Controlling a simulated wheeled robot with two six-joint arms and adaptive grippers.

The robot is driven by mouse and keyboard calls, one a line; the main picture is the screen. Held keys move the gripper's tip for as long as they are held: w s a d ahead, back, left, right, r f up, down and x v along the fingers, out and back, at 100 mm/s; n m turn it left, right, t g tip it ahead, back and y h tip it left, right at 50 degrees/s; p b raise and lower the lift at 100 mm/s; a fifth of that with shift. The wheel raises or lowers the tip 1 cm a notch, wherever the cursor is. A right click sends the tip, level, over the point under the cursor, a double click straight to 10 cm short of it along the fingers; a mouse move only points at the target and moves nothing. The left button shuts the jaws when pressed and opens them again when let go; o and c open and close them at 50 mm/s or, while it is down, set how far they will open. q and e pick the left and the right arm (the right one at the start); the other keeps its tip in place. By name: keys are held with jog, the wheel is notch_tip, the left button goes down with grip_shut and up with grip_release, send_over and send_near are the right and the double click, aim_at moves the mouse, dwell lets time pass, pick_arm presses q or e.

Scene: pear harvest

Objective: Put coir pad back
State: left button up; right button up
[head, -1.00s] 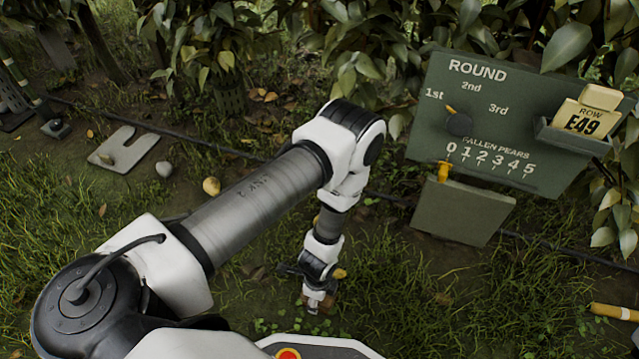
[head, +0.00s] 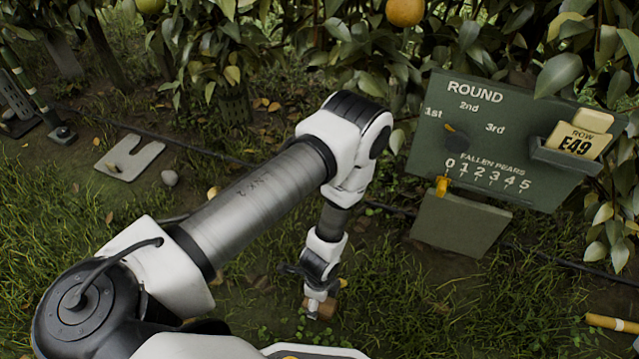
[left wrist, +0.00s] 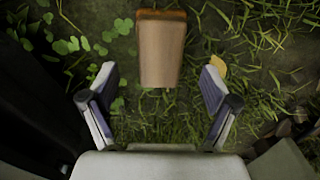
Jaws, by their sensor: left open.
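A tan-brown block (left wrist: 161,52) with an orange-brown far edge lies on the ground at the top middle of the left wrist view. I cannot tell for sure whether it is the coir pad. My left gripper (left wrist: 160,80) is open and empty, with its fingers apart on either side of the block's near end. In the head view, the gripper (head: 317,301) points down at the block (head: 327,309), which it partly hides. I cannot tell whether they touch. My right gripper is not in view.
A grey notched plate (head: 118,168) and a stone (head: 169,178) lie at the left. A dark hose (head: 215,154) crosses the grass. A yellow stick (head: 610,322) lies at the right.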

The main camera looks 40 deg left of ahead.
pick_arm(q)
jog(key=s+a+r+n+p, duration=0.2)
jog(key=s+r+n, duration=0.8)
jog(key=r+n, duration=0.3)
jog(key=n, duration=0.3)
jog(key=shift+a, duration=0.3)
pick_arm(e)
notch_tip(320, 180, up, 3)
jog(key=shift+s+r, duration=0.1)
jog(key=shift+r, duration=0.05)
pick_arm(q)
jog(key=shift+r, duration=0.1)
dwell(0.9)
